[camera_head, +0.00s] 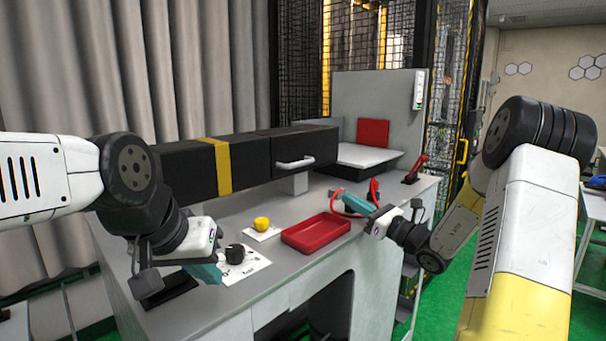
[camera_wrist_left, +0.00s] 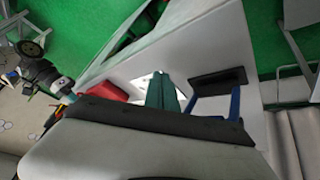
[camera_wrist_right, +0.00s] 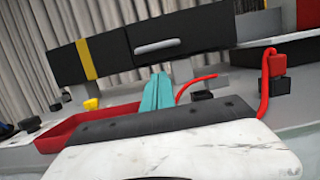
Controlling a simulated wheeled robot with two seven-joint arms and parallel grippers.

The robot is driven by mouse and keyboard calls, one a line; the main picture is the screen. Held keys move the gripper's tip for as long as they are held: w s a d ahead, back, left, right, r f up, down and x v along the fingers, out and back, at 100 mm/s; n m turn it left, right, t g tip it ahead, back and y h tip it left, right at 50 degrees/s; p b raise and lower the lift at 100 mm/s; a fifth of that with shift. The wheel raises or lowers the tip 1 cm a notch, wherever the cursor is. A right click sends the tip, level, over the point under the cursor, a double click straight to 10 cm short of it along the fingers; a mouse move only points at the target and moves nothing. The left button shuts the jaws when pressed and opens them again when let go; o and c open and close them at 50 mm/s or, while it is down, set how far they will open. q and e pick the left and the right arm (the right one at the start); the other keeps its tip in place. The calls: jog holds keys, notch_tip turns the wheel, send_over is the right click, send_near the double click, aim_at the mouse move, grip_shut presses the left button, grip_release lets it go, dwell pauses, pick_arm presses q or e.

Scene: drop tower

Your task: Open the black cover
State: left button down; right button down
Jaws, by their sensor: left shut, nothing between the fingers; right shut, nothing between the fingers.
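The black cover (camera_head: 258,155) is a long dark box with a yellow band, running along the back of the bench and closed as far as I can see. My left gripper (camera_head: 206,271) is shut and empty, low over the bench front near the black knob. My left arm hides the cover's left end.
A red tray (camera_head: 316,232) lies on the grey bench between my grippers. A yellow button (camera_head: 262,224) and black knob (camera_head: 235,253) are left of it. A red cable (camera_wrist_right: 267,85) and red lever (camera_head: 416,167) are at right. A blue-framed handle (camera_wrist_left: 235,103) stands near my left gripper.

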jog(key=x, duration=1.8)
jog(key=shift+w+a, duration=0.2)
jog(key=shift+a, duration=0.1)
jog(key=shift+r, duration=0.1)
notch_tip(320, 180, up, 18)
jog(key=s+d+g+h, duration=0.2)
jog(key=w+a+r+g+h, duration=0.1)
jog(key=w+a+r, duration=0.6)
jog(key=r, duration=0.5)
jog(key=shift+w+a, duration=0.2)
dwell(0.3)
